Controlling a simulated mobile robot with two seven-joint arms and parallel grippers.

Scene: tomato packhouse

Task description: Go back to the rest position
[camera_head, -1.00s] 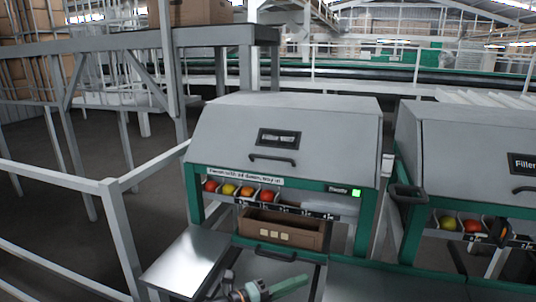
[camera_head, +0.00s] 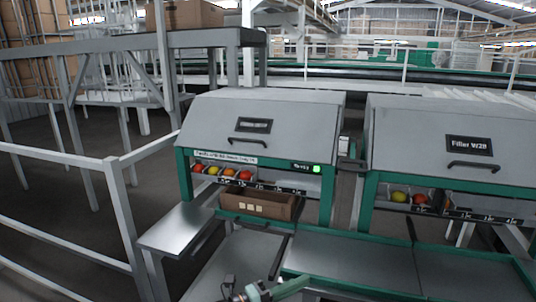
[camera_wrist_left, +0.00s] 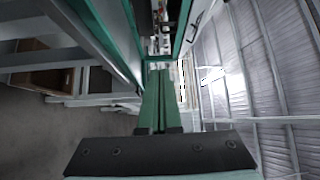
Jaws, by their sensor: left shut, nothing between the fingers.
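My left gripper (camera_head: 292,287) shows at the bottom edge of the head view, with pale green fingers pointing right. It is empty and apart from the machines behind it. In the left wrist view its two green fingers (camera_wrist_left: 157,85) lie together, shut with nothing between them. My right gripper is in neither view.
A filler with a grey hood (camera_head: 262,115) stands ahead, with red and yellow tomatoes in its chutes and a brown carton (camera_head: 258,204) below. A second filler (camera_head: 450,140) stands to its right. A steel side table (camera_head: 185,228) and white railing (camera_head: 118,200) are at left.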

